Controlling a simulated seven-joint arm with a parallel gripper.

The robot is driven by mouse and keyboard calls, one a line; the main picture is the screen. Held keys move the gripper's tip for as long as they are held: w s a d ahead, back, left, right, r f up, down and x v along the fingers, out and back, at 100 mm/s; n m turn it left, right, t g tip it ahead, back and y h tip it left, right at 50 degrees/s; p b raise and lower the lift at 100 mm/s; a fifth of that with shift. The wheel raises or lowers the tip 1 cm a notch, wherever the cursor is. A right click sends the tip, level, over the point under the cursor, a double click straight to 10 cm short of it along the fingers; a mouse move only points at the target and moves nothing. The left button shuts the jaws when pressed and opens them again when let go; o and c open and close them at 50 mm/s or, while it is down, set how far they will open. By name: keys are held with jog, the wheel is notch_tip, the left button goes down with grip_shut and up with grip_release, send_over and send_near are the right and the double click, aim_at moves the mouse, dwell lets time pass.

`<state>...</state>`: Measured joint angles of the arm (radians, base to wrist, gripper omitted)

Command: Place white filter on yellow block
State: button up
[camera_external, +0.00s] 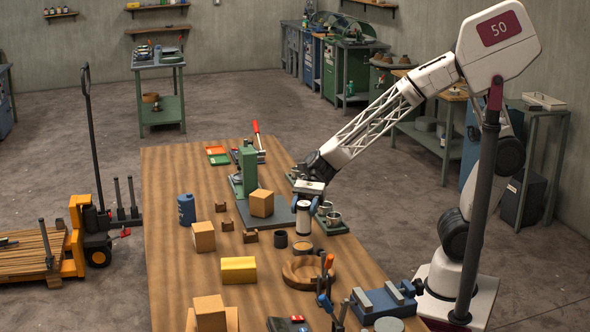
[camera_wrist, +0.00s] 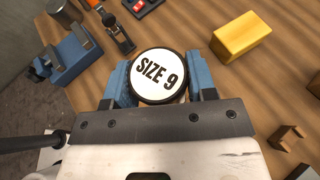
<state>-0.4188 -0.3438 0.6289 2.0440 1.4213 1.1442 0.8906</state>
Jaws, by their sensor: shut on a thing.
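The white filter (camera_external: 303,218) is a white cylinder with dark ends, held upright. In the wrist view its round white top (camera_wrist: 159,76) reads "SIZE 9" inside a black rim. My gripper (camera_external: 308,203) is shut on it, with blue fingers on both sides; they also show in the wrist view (camera_wrist: 160,85). The yellow block (camera_external: 239,270) lies on the wooden table to the left of and nearer than the filter. In the wrist view the yellow block (camera_wrist: 240,38) is at the upper right, apart from the filter. Its top is bare.
A blue vise (camera_external: 385,301) and clamp (camera_external: 327,290) stand near the front right. Wooden cubes (camera_external: 203,237) and small brown blocks (camera_external: 227,225) are to the left. A green press (camera_external: 247,168) stands behind.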

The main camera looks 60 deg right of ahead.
jog(key=w+a+n+g, duration=0.1)
jog(key=w+a, duration=0.1)
jog(key=a, duration=0.4)
jog(key=shift+a+f, duration=0.2)
jog(key=shift+f, duration=0.15)
jog(key=shift+w, duration=0.1)
jog(key=w+a+f, duration=0.1)
jog(key=w+a, duration=0.9)
jog(key=w, duration=0.1)
jog(key=shift+f, duration=0.2)
jog(key=shift+w+a, duration=0.1)
jog(key=shift+a, duration=0.05)
jog(key=shift+w+a+f, duration=0.1)
jog(key=shift+w+f, duration=0.05)
jog(key=shift+f, duration=0.75)
jog(key=shift+w+a+f, duration=0.1)
jog(key=shift+f, duration=0.8)
jog(key=shift+f, duration=0.15)
jog(key=o, duration=1)
jog(key=shift+c, duration=0.2)
